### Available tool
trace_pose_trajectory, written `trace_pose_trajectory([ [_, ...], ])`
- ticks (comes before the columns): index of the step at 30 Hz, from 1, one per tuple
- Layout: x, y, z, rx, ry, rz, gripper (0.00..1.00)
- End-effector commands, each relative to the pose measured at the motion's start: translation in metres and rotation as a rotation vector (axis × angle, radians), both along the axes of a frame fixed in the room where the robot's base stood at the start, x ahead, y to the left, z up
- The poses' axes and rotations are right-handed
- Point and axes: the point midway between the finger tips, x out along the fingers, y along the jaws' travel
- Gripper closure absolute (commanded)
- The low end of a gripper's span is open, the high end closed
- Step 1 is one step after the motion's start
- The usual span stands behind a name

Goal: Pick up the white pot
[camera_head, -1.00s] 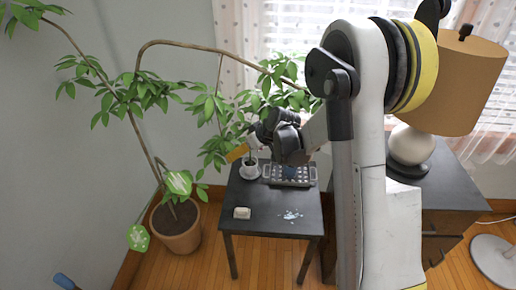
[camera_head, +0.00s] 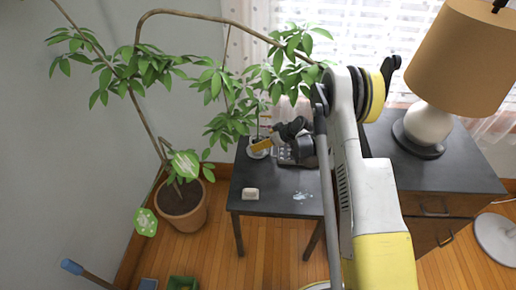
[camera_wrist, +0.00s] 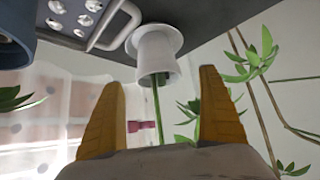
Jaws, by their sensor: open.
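The small white pot (camera_head: 258,153) stands on its saucer at the back left of the dark table. In the wrist view, which looks upside down, the white pot (camera_wrist: 157,55) shows with a thin green stem growing from it. My gripper (camera_head: 262,144) is at the pot in the head view, with a yellow finger partly covering it. In the wrist view my gripper (camera_wrist: 160,82) is open, its two yellow fingers spread on either side of the stem and pot rim. I see no contact with the pot.
A metal tray (camera_wrist: 85,20) with round white items lies close beside the pot; it also shows in the head view (camera_head: 284,157). A small whitish block (camera_head: 250,194) lies on the table (camera_head: 270,205). A large potted plant (camera_head: 181,207) stands left. A lamp (camera_head: 428,124) stands right.

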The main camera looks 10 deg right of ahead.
Motion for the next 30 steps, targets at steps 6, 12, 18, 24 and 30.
trace_pose_trajectory([
  [6, 0.022, 0.013, -0.024, 0.000, 0.000, 0.001, 0.11],
  [12, 0.031, 0.019, -0.030, 0.001, 0.000, -0.001, 0.11],
  [18, 0.031, 0.019, -0.029, 0.001, 0.000, -0.001, 0.32],
  [24, 0.031, 0.019, -0.029, 0.001, 0.000, -0.001, 0.79],
  [30, 0.031, 0.018, -0.028, 0.001, 0.000, -0.001, 0.79],
])
